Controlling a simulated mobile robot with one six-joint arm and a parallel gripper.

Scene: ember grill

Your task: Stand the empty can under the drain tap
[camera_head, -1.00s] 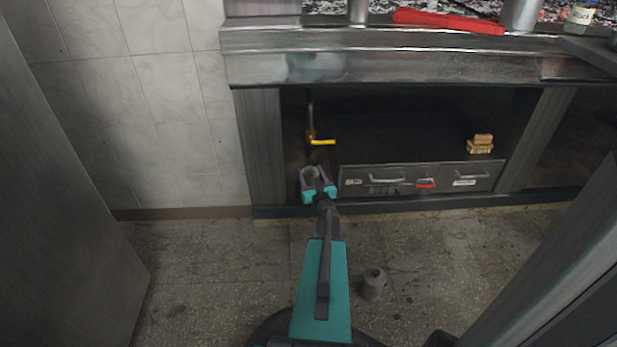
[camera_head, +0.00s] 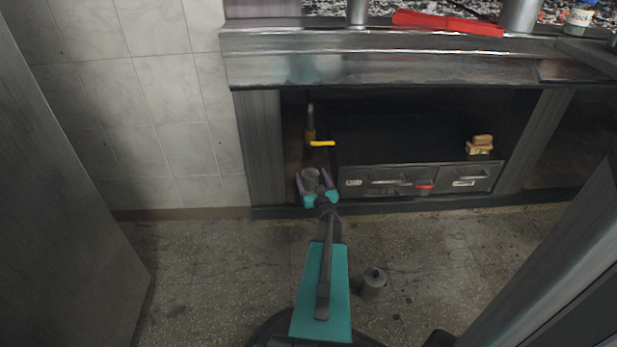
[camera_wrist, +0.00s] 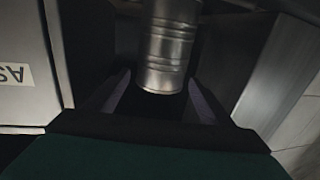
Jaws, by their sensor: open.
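The grey metal can (camera_head: 310,180) stands upright inside the left part of the dark recess under the counter. In the head view it is below and slightly in front of the drain tap (camera_head: 310,132), which has a yellow handle (camera_head: 321,143). I cannot tell if it is exactly under the outlet. My gripper (camera_head: 313,181) is open, with one finger on each side of the can. The ribbed can also shows in the wrist view (camera_wrist: 170,45), with dark gaps between it and the fingers. Its base is partly hidden by my gripper in the head view.
A drawer front (camera_head: 418,180) with handles is close right of my gripper. The left cabinet post (camera_head: 262,148) is close on the other side. A tan block (camera_head: 480,145) sits at the recess's right. A grey cylinder (camera_head: 372,285) stands on the floor beside my arm.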

